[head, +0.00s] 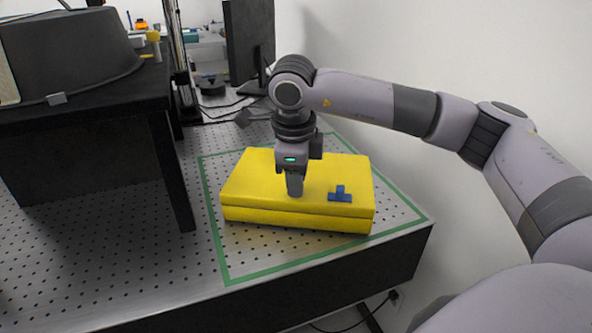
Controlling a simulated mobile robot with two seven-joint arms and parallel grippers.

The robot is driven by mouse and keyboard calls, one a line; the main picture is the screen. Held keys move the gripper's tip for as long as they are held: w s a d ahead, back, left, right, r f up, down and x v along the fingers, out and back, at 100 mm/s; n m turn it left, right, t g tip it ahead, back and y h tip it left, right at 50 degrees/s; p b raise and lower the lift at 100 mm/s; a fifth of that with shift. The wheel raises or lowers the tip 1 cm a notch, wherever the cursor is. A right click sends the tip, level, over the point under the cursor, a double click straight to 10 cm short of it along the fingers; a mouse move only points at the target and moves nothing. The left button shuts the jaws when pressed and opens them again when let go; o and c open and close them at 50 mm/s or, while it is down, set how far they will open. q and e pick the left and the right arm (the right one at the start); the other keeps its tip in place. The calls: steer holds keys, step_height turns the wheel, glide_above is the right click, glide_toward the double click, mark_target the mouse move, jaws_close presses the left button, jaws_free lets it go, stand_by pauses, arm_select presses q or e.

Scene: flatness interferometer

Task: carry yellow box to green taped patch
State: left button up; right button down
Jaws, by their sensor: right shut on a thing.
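The yellow box (254,186) is wide and flat, with a seam around its side and a small blue T-shaped piece or mark (340,195) on its top. It is inside the green taped patch (214,229), whose tape shows at the left, front and right of it. The box looks to be at the level of the perforated metal table top. My right gripper (295,190) points down onto the middle of the box's top and is shut on the box. The exact spot it grips is hidden behind its fingers. My left gripper is out of view.
A dark raised stand (80,95) with a large dark housing (70,50) is on the left, its leg near the patch. A monitor (249,40) and cables are at the back. A white wall is on the right. The table's front edge lies close to the patch.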

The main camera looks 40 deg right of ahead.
steer(key=c, duration=0.9)
jaws_free()
steer(key=r, duration=0.4)
steer(key=s+a+r, duration=0.1)
steer(key=r, duration=0.6)
steer(key=shift+s+a+r, duration=0.3)
steer(key=shift+s+r, duration=0.05)
steer(key=shift+r, duration=0.05)
